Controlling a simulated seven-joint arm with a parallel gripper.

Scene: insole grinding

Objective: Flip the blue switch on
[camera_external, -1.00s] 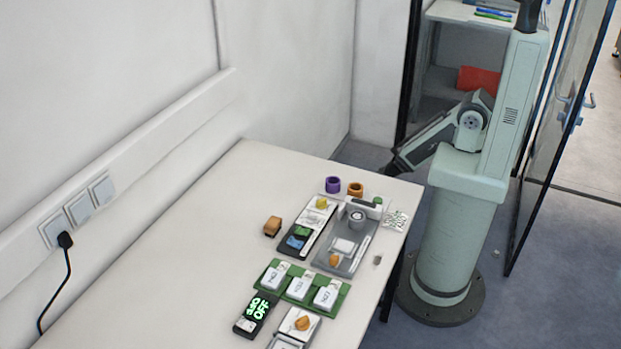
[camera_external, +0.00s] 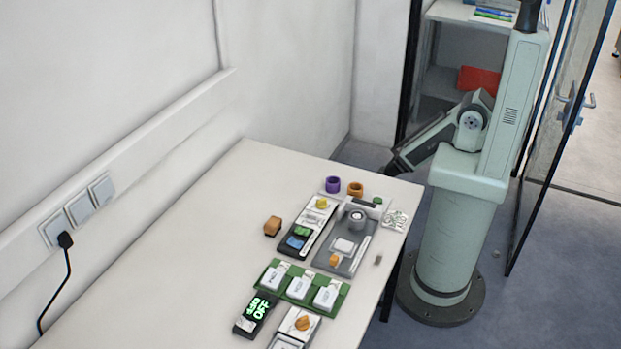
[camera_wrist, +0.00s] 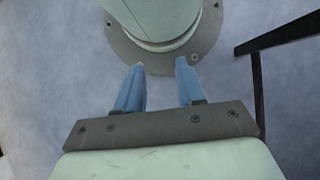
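A blue switch (camera_external: 295,243) sits at the lower end of a white and black panel (camera_external: 312,228) on the table in the external view. A green part lies right beside it and a yellow knob (camera_external: 322,203) is at the panel's far end. The switch is too small to tell its position. My gripper shows in the wrist view with two blue fingers (camera_wrist: 160,88) spread apart and nothing between them. It points at the floor by my base, away from the table. The gripper is not visible in the external view.
A grey panel (camera_external: 360,248) stands beside the switch panel. A green board (camera_external: 325,305) with white blocks, a black display (camera_external: 243,325) reading OFF and an orange block (camera_external: 272,226) are nearby. The table's left side (camera_external: 190,245) is clear. A glass door stands behind my arm.

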